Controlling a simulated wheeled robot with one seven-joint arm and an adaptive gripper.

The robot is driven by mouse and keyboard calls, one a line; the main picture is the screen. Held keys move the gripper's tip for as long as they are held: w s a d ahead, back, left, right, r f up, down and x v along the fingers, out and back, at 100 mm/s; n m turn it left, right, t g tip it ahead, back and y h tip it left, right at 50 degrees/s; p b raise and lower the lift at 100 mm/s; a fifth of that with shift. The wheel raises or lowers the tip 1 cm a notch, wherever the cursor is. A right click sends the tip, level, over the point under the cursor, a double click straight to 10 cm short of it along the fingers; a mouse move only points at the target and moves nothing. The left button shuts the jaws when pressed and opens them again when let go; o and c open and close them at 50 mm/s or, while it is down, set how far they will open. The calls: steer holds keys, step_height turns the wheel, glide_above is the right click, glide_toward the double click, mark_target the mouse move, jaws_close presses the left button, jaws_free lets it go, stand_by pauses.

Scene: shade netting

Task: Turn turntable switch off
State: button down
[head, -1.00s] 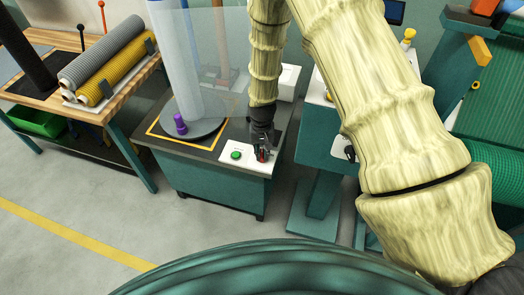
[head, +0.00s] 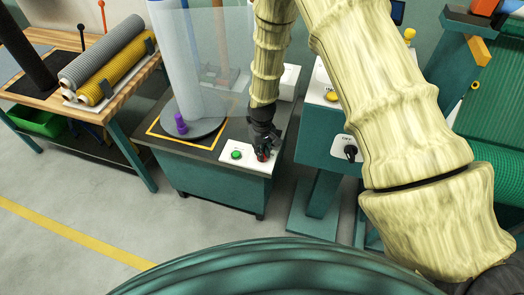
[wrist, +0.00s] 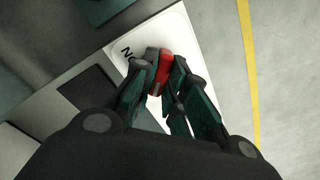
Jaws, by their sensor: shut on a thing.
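The turntable switch shows in the wrist view as a red handle (wrist: 162,68) on a white panel (wrist: 183,28), with a letter "N" printed beside it. My gripper (wrist: 157,82) is shut on the red handle, with a finger on either side of it. In the head view my gripper (head: 263,145) points down onto the right part of the white panel (head: 251,164), with a bit of the red switch (head: 264,156) showing below it. The turntable (head: 192,132) carries a tall wrapped roll (head: 176,60). The fingers partly hide the switch and its markings.
A green button (head: 237,154) is on the same panel, left of my gripper. A purple object (head: 180,123) stands at the turntable's edge. Another station with a black knob (head: 350,152) and yellow button (head: 332,96) is to the right. Open floor lies in front.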

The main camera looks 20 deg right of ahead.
steer(key=c, duration=1.4)
jaws_free()
steer(key=shift+c, duration=0.2)
step_height(320, 180, up, 12)
steer(key=s+f, duration=1)
steer(key=s+d+f+m, duration=0.1)
steer(key=s+f, duration=0.2)
steer(key=s, duration=0.5)
steer(key=s+d+f+m, duration=0.1)
steer(key=s+f, duration=0.2)
steer(key=s, duration=0.6)
steer(key=s+d+f, duration=0.1)
steer(key=s+f, duration=0.2)
steer(key=s, duration=0.6)
steer(key=shift+s+d+f+m, duration=0.2)
steer(key=shift+s+f+m, duration=0.05)
steer(key=shift+f+m, duration=0.15)
